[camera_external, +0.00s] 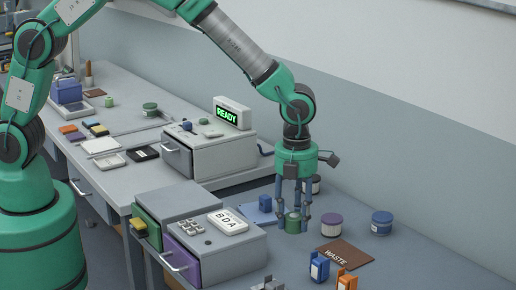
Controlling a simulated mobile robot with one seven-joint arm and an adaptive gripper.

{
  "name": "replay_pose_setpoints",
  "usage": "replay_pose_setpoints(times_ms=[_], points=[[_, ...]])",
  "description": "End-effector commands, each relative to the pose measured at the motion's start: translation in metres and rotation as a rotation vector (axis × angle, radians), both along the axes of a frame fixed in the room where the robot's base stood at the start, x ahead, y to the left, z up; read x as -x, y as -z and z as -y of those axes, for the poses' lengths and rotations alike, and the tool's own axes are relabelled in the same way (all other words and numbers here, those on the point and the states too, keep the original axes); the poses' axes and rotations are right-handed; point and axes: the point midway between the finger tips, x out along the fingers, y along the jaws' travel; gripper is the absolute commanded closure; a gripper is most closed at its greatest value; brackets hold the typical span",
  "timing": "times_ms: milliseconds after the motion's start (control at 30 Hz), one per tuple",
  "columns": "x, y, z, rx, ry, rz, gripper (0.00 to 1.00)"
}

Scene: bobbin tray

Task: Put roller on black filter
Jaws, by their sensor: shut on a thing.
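My gripper (294,221) points straight down over the right-hand table, with its blue fingers around a small green cylinder (292,223), which seems to be the roller. The fingers are shut on it, and it is upright at or just above the tabletop; I cannot tell which. A short pale cylinder with a dark top (313,186), likely the black filter, stands just behind and to the right of the fingers. My gripper partly hides it.
A purple-topped cylinder (332,224) stands close right of my gripper, and a blue one (381,222) farther right. A brown WASTE mat (344,253) lies in front. A blue tray with a block (262,209) is left. A grey drawer unit (235,257) stands front left.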

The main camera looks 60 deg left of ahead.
Motion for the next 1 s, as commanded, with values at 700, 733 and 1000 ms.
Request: replay_pose_setpoints(times_ms=[700, 733, 1000], points=[[-0.056, -0.006, -0.079, 0.0, -0.447, -0.002, 0.9], [-0.061, -0.006, -0.088, 0.0, -0.494, -0.002, 0.9], [-0.101, -0.007, -0.172, -0.001, -0.935, -0.003, 0.9]])
